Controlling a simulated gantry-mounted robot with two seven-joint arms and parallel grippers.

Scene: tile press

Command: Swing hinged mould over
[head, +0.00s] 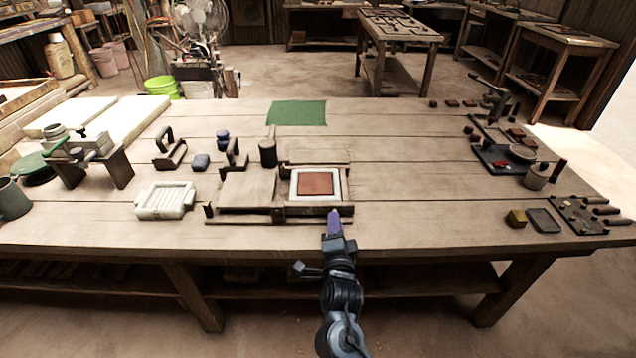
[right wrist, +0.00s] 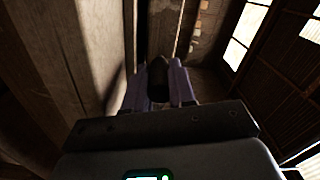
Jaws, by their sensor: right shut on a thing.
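The hinged mould lies on the table in the middle of the head view. Its bare wooden leaf (head: 246,189) lies flat on the left. The right side has a white square frame (head: 294,186) around a reddish-brown tile (head: 316,182). My right gripper (head: 334,213) is at the front right corner of the mould, with its purple fingers upward. In the right wrist view, the fingers (right wrist: 159,88) are shut on a dark rounded knob (right wrist: 157,75). How the knob joins the mould is hidden. My left gripper is out of view.
A white ribbed tray (head: 165,201) stands left of the mould, and a dark cylinder (head: 268,153) behind it. A green mat (head: 297,113) lies at the back. Tools and a dark tray (head: 497,163) are on the right. The table right of the mould is clear.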

